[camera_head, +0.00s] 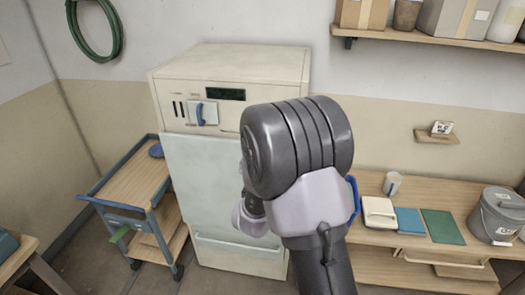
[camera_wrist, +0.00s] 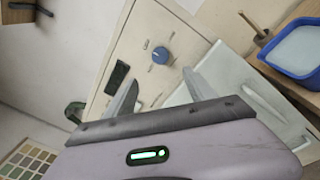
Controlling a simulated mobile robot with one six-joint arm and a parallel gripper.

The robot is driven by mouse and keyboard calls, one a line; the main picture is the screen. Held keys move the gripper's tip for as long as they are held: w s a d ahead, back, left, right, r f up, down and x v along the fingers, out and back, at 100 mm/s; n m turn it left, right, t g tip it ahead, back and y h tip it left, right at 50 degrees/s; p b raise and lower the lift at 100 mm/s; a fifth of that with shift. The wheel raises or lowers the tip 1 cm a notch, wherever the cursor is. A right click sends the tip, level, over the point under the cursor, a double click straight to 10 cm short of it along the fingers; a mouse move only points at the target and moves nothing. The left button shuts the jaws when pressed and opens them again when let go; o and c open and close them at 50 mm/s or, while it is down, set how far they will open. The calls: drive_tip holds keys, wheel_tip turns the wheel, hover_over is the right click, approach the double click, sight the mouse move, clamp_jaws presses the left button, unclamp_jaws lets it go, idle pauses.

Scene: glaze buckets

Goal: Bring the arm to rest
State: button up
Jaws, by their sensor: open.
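My arm (camera_head: 300,150) rises through the middle of the head view and hides part of the kiln-like cabinet behind it. My gripper (camera_wrist: 160,88) shows in the wrist view, with two grey fingers spread apart and nothing between them. It is in the air in front of the cream cabinet (camera_wrist: 150,30), whose blue knob (camera_wrist: 160,55) appears just beyond the fingers. In the head view the gripper's fingers are hidden behind my arm.
A wooden-topped cart (camera_head: 135,185) stands left of the cabinet (camera_head: 230,62). A wooden bench (camera_head: 375,255) at right holds a grey lidded bucket (camera_head: 495,215), a cup (camera_head: 391,184) and flat tiles. A blue tub (camera_wrist: 300,48) shows at upper right. A shelf (camera_head: 440,40) hangs above.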

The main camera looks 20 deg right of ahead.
drive_tip(key=s+a+f+m+g+y+b, duration=0.25)
drive_tip(key=s+a+m+y+b, duration=0.6)
drive_tip(key=m, duration=0.55)
drive_tip(key=s+a+f+m+g+b, duration=0.2)
drive_tip(key=s+a+m, duration=0.1)
drive_tip(key=s, duration=0.5)
drive_tip(key=s+a+f+m+g+y+b, duration=0.1)
drive_tip(key=s+a+f+m+g+b, duration=0.1)
drive_tip(key=s+m, duration=0.3)
drive_tip(key=s+a+f+m+g+y+b, duration=0.1)
drive_tip(key=s+a+f+m+g+b, duration=0.1)
drive_tip(key=s, duration=1.1)
wheel_tip(320, 180, down, 2)
drive_tip(key=shift+s+a+f+m+g, duration=0.1)
drive_tip(key=shift+s+a+m+g, duration=0.15)
drive_tip(key=shift+a+m+g, duration=0.65)
drive_tip(key=shift+a, duration=0.15)
